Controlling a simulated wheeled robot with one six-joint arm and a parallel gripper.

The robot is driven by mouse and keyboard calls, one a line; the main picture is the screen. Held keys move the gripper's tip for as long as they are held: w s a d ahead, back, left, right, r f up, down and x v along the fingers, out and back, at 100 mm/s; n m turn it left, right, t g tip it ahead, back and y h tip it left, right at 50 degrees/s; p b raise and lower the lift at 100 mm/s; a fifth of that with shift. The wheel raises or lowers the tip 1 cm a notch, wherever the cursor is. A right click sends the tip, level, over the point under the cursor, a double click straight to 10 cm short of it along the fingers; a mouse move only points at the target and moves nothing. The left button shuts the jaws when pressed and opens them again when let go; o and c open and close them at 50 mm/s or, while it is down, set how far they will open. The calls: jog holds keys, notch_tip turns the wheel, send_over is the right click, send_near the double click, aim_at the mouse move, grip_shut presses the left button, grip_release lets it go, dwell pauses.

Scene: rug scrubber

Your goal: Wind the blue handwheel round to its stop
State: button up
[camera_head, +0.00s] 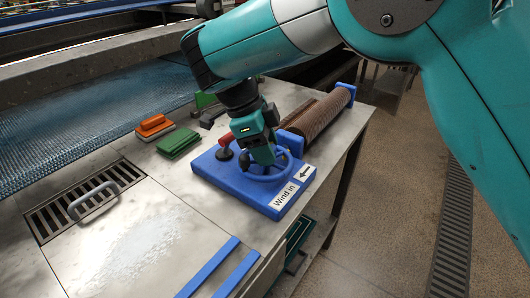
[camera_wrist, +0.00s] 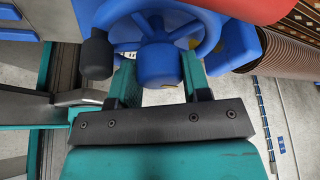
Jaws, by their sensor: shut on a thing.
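The blue handwheel (camera_head: 264,179) sits on a blue base plate (camera_head: 236,186) on the metal bench. In the wrist view the handwheel (camera_wrist: 158,64) shows its rim, spokes and a thick central part, with a black knob (camera_wrist: 96,56) at the left of the rim. My gripper (camera_head: 264,156) reaches down onto the wheel from above. In the wrist view my gripper's (camera_wrist: 160,82) two teal fingers stand on either side of the blue central part, shut on it. The fingertips are partly hidden by the wheel.
A "Wind in" label with a left-pointing arrow (camera_head: 304,172) is on the base. A brown roller (camera_head: 322,117) lies behind. A green block (camera_head: 178,143) and an orange brush (camera_head: 153,125) lie to the left. A grate with a handle (camera_head: 95,200) is farther left.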

jog(key=shift+w+m+g+b, duration=0.1)
jog(key=shift+m+g+b, duration=0.45)
jog(key=shift+m, duration=0.75)
jog(key=shift+y, duration=0.3)
jog(key=o, duration=0.9)
jog(key=shift+a+r+p, duration=0.15)
jog(key=shift+r+p, duration=0.35)
jog(key=shift+r, duration=0.1)
jog(key=p+v, duration=1.6)
jog(key=p, duration=0.8)
jog(key=shift+a+p, duration=0.2)
jog(key=shift+p, duration=0.15)
